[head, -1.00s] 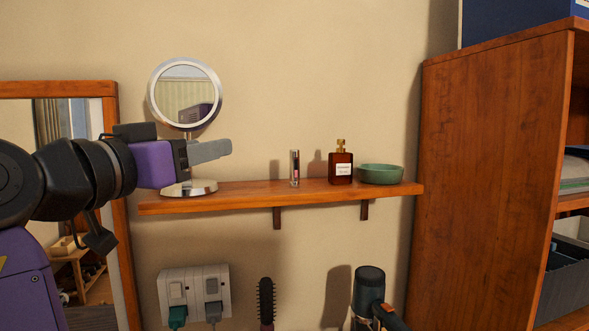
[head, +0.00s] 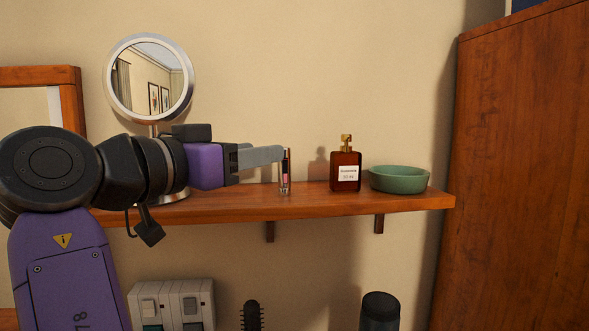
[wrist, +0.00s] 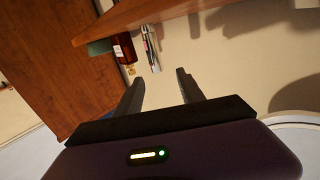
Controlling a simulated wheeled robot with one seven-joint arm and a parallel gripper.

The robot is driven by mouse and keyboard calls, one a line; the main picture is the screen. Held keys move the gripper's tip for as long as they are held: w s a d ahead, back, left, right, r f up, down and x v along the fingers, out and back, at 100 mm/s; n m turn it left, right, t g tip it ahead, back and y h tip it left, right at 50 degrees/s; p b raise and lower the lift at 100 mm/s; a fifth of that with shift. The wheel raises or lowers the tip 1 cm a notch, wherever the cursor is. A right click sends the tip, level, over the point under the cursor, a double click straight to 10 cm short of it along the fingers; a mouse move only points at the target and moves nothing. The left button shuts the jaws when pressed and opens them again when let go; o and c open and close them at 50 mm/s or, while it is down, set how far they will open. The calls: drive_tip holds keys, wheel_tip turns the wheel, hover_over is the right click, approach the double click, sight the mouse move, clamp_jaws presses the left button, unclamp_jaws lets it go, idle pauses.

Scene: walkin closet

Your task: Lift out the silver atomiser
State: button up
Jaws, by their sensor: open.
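The silver atomiser (head: 285,174), a slim upright tube with a pinkish label, stands on the wooden shelf (head: 330,204), left of the amber bottle. It also shows in the wrist view (wrist: 151,49), beyond my fingertips and roughly in line with the gap between them. My gripper (head: 281,154) points right from the left, level with the atomiser's top; its fingertip meets the top in the head view. In the wrist view my gripper (wrist: 160,78) is open and empty, with clear space between the fingers and the atomiser.
An amber bottle (head: 345,172) stands close to the right of the atomiser, and a green bowl (head: 399,179) sits further right. A round mirror (head: 149,79) stands behind my arm at left. A tall wooden cabinet (head: 520,180) rises at right. The wall is close behind the shelf.

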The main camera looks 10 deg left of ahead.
sight(285, 187)
drive_tip(key=p+x, duration=0.1)
drive_tip(key=x, duration=0.1)
drive_tip(key=p+x, duration=0.1)
drive_tip(key=x, duration=0.3)
drive_tip(key=shift+d+f+p, duration=0.3)
drive_tip(key=shift+f+p, duration=0.05)
drive_tip(key=shift+p, duration=0.05)
drive_tip(key=shift+w+d+f, duration=0.15)
drive_tip(key=shift+w, duration=0.25)
clamp_jaws()
